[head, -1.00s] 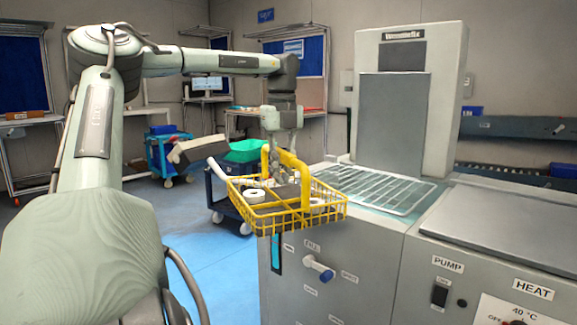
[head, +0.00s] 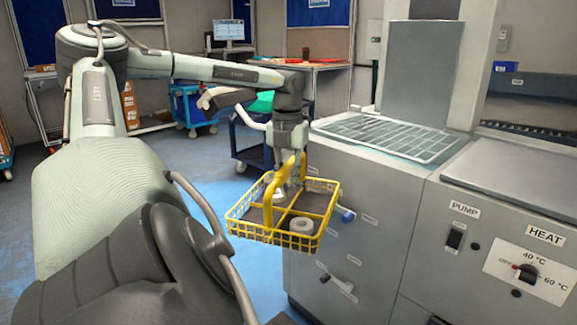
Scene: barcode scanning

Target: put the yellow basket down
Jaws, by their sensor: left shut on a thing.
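The yellow basket (head: 240,232) is an open wire basket with an arched handle. It hangs in the air in front of the grey machine's left side. A white roll (head: 302,226) lies inside it, and another pale object sits partly hidden behind the handle. My left gripper (head: 287,178) comes down from above and is shut on the basket's handle; its fingertips are partly hidden by the handle. My right gripper is not in view.
The grey machine (head: 385,235) with knobs stands close to the right of the basket. Its top carries a wire rack (head: 395,135). A dark blue cart (head: 250,155) stands behind the basket. Blue floor (head: 205,165) is open to the left.

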